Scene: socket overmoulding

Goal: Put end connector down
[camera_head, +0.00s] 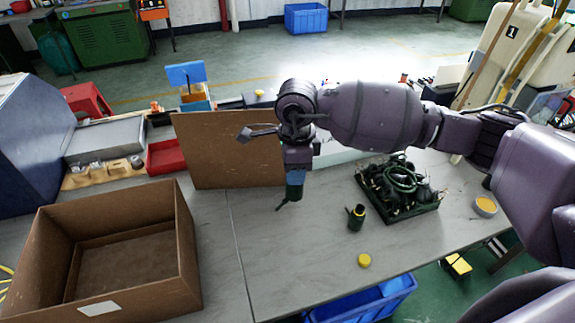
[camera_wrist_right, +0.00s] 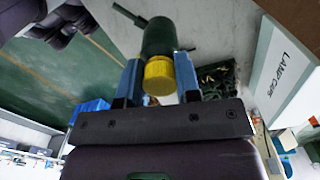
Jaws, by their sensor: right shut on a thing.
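My right gripper (camera_head: 295,178) is above the grey table, left of the table's middle tray. It is shut on an end connector (camera_head: 294,191), a dark green cylinder with a thin stem pointing down toward the table. In the right wrist view the blue fingers of my right gripper (camera_wrist_right: 158,75) are on either side of the connector's dark green body (camera_wrist_right: 158,38) and its yellow end (camera_wrist_right: 159,76). I cannot tell whether the stem touches the table. A similar dark connector (camera_head: 356,218) stands on the table to the right. My left gripper is not in view.
An open brown box (camera_head: 188,262) stands at the left. A brown panel (camera_head: 215,165) is behind the gripper. A tray of dark cables (camera_head: 425,207) and a yellow cap (camera_head: 364,260) are at the right. A white box labelled LAMP CAPS (camera_wrist_right: 285,75) is nearby.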

